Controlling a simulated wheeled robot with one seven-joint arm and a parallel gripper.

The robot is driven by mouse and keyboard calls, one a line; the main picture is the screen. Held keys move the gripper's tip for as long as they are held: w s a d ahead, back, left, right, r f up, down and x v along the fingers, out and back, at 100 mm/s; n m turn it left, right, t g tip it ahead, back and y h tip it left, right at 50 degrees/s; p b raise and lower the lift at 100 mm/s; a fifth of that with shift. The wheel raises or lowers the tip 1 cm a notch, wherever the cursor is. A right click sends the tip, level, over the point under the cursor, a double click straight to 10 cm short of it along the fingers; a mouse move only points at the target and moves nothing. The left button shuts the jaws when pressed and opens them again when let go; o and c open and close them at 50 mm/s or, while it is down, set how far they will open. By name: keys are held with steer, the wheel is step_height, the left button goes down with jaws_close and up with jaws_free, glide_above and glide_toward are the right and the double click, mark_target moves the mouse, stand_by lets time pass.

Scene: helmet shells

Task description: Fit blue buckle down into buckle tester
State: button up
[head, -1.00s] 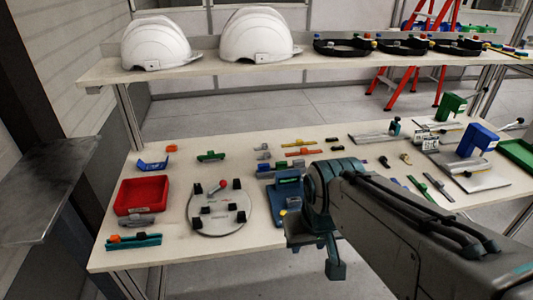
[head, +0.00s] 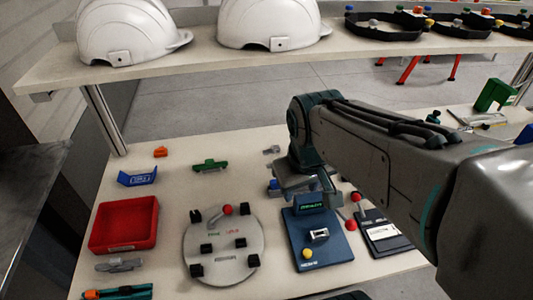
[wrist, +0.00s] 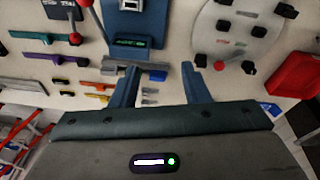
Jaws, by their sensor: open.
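The buckle tester (head: 318,240) is a blue box with a lit display, a pale slot on its flat top and a yellow button; it stands right of the round grey fixture. It also shows at the top of the wrist view (wrist: 135,25). A small blue piece (head: 273,185), probably the blue buckle, lies just behind the tester, partly hidden by my gripper. In the wrist view it seems to lie beside a grey bar, between my fingers. My gripper (wrist: 160,78) is open and empty, pointing down behind the tester; the head view mostly hides its fingertips.
A round grey fixture (head: 222,250) with black blocks and a red-knobbed lever stands left of the tester. A red bin (head: 125,224) is further left. A black device (head: 383,235) with a red-knobbed lever is close on the right. The shelf (head: 200,55) with helmets runs above.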

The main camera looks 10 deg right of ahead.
steer(key=w+a+f+n+g+h+b, duration=0.1)
steer(key=w+a+f+n+h+b, duration=0.1)
steer(key=w+n+b, duration=0.45)
steer(key=n+g+h+b, duration=0.15)
steer(key=n+b, duration=0.25)
steer(key=n, duration=0.5)
glide_above(271, 182)
steer(key=shift+h, duration=0.35)
step_height(271, 182, down, 12)
steer(key=shift+r, duration=0.2)
steer(key=shift+a+b+x, duration=0.15)
steer(key=shift+b+x, duration=0.2)
steer(key=shift+x, duration=1)
steer(key=shift+a+b+x, duration=0.1)
steer(key=shift+b+x, duration=0.2)
steer(key=shift+x, duration=1.05)
jaws_close()
